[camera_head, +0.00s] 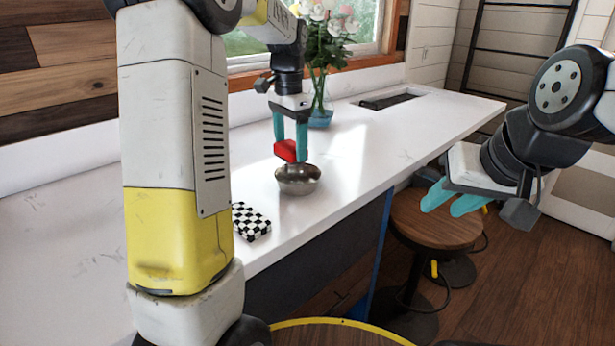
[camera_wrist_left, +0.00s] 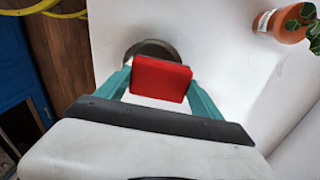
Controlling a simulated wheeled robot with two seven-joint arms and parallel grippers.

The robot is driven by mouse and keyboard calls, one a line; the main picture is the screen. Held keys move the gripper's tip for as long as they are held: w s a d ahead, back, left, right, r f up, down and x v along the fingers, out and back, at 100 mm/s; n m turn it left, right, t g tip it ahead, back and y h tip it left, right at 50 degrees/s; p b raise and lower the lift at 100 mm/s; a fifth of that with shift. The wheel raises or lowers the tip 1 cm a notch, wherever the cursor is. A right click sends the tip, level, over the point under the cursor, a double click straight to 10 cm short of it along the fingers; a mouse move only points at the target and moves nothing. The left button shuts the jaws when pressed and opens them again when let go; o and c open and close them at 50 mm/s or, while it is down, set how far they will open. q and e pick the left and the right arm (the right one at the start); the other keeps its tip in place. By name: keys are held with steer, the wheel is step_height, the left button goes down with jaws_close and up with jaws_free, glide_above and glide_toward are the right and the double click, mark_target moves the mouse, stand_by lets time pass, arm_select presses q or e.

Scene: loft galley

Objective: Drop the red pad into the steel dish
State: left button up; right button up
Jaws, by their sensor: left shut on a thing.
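The red pad (camera_head: 287,151) is a small red block held between the teal fingers of my left gripper (camera_head: 290,145). In the left wrist view the pad (camera_wrist_left: 160,79) fills the space between both fingertips of the left gripper (camera_wrist_left: 160,85). The steel dish (camera_head: 298,180) is a round metal bowl on the white counter, just below the pad in the head view. In the left wrist view the dish (camera_wrist_left: 150,48) shows partly behind the pad, its rest hidden. My right gripper (camera_head: 453,198) hangs over the floor side, right of the counter, its fingers apart and empty.
A black-and-white checkered block (camera_head: 251,221) lies on the counter (camera_head: 380,143) near its front edge, left of the dish. A vase of flowers (camera_head: 320,113) stands behind. A wooden stool (camera_head: 437,219) is beside the counter. The counter right of the dish is clear.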

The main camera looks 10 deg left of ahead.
arm_select(q)
steer(key=o, duration=1.4)
steer(key=shift+c, duration=0.2)
step_height(320, 180, up, 8)
steer(key=shift+f, duration=0.25)
steer(key=shift+s+r, duration=0.25)
steer(key=s+d+f+n+t+h, duration=0.1)
steer(key=s+f+n+t, duration=0.1)
steer(key=s, duration=1)
steer(key=s+d+f+n+t+h, duration=0.1)
steer(key=s+f+n+t, duration=0.2)
steer(key=s+n, duration=0.3)
steer(key=s+t, duration=0.1)
steer(key=s, duration=0.4)
steer(key=shift+s, duration=0.4)
